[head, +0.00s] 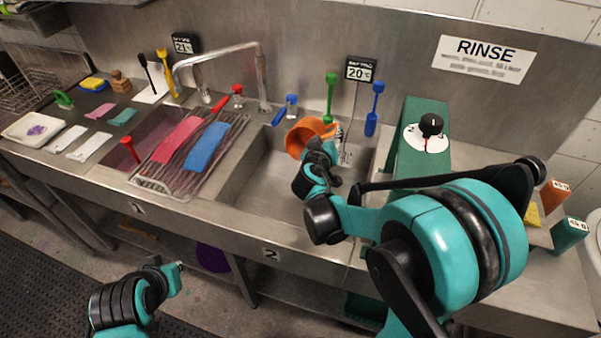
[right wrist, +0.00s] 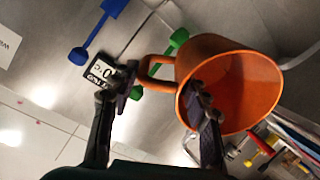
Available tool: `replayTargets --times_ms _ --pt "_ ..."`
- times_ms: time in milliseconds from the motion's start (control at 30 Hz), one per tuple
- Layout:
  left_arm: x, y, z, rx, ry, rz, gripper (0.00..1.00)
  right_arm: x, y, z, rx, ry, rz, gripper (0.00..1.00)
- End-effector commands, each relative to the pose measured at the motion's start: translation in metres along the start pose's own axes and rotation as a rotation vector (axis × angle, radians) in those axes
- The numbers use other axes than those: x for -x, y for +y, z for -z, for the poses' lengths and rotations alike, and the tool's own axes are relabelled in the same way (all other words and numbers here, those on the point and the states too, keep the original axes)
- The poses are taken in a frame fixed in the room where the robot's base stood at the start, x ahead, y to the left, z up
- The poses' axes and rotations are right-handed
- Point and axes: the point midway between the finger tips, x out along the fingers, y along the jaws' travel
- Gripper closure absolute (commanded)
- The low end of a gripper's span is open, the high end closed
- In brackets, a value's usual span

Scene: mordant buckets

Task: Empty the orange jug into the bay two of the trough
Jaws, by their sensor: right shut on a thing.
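The orange jug (head: 303,137) is tilted above the back of bay two (head: 285,185), the steel basin marked 2, with its mouth toward the left in the head view. In the right wrist view the jug (right wrist: 237,84) shows its open mouth and plain orange inside; I see no contents. My right gripper (head: 329,146) is shut on the jug at its handle side. Its fingers (right wrist: 160,93) stand either side of the handle, one overlapping the rim. My left gripper (head: 178,272) is low at the front, away from the trough; its jaws are too small to read.
A wire rack (head: 152,180) with red and blue cloths covers part of bay one, left of bay two. A tap (head: 262,75) stands behind. Green (head: 330,95) and blue (head: 373,108) tools hang by the back wall. A green dial stand (head: 425,150) is on the right.

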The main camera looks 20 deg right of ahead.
Motion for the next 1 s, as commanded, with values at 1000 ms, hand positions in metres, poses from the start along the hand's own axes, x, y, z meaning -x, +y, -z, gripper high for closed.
replayTargets --times_ms 1000 --pt "-0.009 0.0 -0.006 0.0 0.0 0.0 1.0 0.012 -0.001 -0.001 0.0 0.063 -0.033 1.0"
